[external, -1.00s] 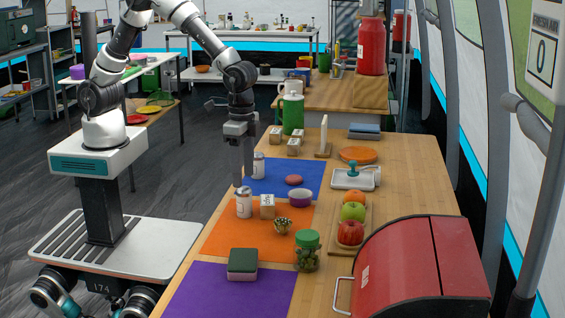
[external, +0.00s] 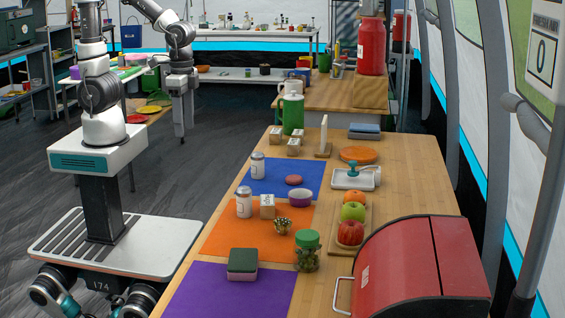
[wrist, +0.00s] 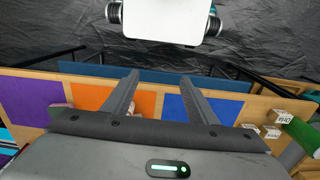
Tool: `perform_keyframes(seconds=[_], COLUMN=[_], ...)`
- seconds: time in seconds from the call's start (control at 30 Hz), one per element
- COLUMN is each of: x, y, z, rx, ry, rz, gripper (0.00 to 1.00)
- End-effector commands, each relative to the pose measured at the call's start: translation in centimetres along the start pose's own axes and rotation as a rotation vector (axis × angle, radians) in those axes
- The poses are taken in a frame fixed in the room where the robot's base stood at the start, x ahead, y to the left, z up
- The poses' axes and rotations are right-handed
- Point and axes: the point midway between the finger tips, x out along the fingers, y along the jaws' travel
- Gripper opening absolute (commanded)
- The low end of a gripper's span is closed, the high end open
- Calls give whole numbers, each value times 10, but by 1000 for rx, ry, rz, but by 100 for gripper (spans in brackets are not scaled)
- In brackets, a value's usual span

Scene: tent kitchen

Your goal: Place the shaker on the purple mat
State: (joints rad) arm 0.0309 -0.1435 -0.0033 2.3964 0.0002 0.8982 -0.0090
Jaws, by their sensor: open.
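Two white shaker-like jars with grey lids stand upright in the external view. One jar (external: 244,204) is at the left of the orange mat (external: 222,242), and the other (external: 258,167) is on the blue mat (external: 272,187). I cannot tell which one the task means. The purple mat (external: 205,292) lies at the near end of the table and also shows in the wrist view (wrist: 24,100). My gripper (external: 183,132) is open and empty, left of the table over the floor, apart from both jars. Its fingers (wrist: 158,82) spread in the wrist view.
A red bread box (external: 415,270) fills the near right.

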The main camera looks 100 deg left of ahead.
Motion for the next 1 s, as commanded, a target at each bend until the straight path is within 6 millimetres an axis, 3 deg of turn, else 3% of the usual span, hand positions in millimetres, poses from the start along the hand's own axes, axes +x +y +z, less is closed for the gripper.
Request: perform_keyframes(seconds=[0.03, 0.23, 0.4, 0.6, 0.67, 0.73, 0.87, 1.0], x=[-124, -124, -124, -110, -125, -121, -95, -49], y=[-5, -10, -9, -9, -9, -8, -5, 6], z=[3, 26, 27, 25, 27, 26, 26, 30], rx=[-17, -28, -26, -25, -26, -35, -101, -249], ry=[456, 505, 508, 452, 509, 489, 362, 113], rz=[3, -2, -1, -1, 0, 7, 67, 211], gripper=[52, 56, 56, 56, 56, 56, 56, 56])
